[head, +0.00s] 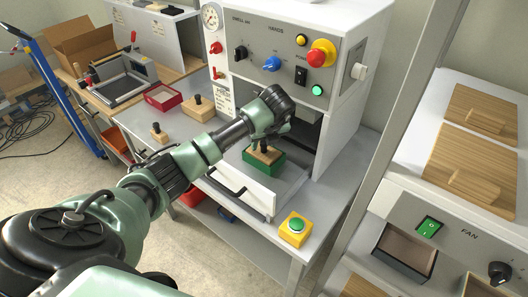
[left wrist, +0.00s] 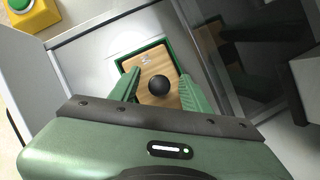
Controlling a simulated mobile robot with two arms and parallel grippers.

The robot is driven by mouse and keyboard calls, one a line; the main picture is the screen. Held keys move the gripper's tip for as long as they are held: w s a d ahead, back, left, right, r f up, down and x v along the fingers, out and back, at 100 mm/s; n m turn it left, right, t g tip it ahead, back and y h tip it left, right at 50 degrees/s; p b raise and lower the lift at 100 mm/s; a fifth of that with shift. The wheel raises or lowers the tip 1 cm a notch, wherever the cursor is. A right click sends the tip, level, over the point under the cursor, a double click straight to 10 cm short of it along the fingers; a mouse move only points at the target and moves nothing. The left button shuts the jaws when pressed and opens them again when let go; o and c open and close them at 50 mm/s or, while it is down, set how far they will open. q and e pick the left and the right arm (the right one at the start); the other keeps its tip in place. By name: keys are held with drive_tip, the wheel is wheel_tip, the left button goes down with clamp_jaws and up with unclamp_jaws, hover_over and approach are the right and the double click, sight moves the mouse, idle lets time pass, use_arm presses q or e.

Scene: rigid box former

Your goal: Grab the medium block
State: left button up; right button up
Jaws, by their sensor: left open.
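A wooden block (left wrist: 150,66) with a black ball knob (left wrist: 159,86) sits in a green tray in the left wrist view. In the head view this block (head: 258,157) and its green tray (head: 264,171) rest on the machine's front plate. My left gripper (left wrist: 159,75) is open over the block, with its green fingers on either side of the knob and a gap to each. In the head view its fingers are hidden. Two other knobbed wooden blocks stand on the bench, a larger one (head: 199,108) and a small one (head: 159,135). My right gripper is not in view.
The machine (head: 293,22) with dials and knobs rises behind my left gripper. A yellow box with a green button (head: 295,229) stands at the bench's front. A red tray (head: 163,97) lies at the back left. A cabinet with a fan panel (head: 455,250) is at the right.

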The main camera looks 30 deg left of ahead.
use_arm(q)
drive_tip(key=shift+f, duration=0.2)
clamp_jaws()
drive_tip(key=shift+r, duration=0.1)
idle(1.2)
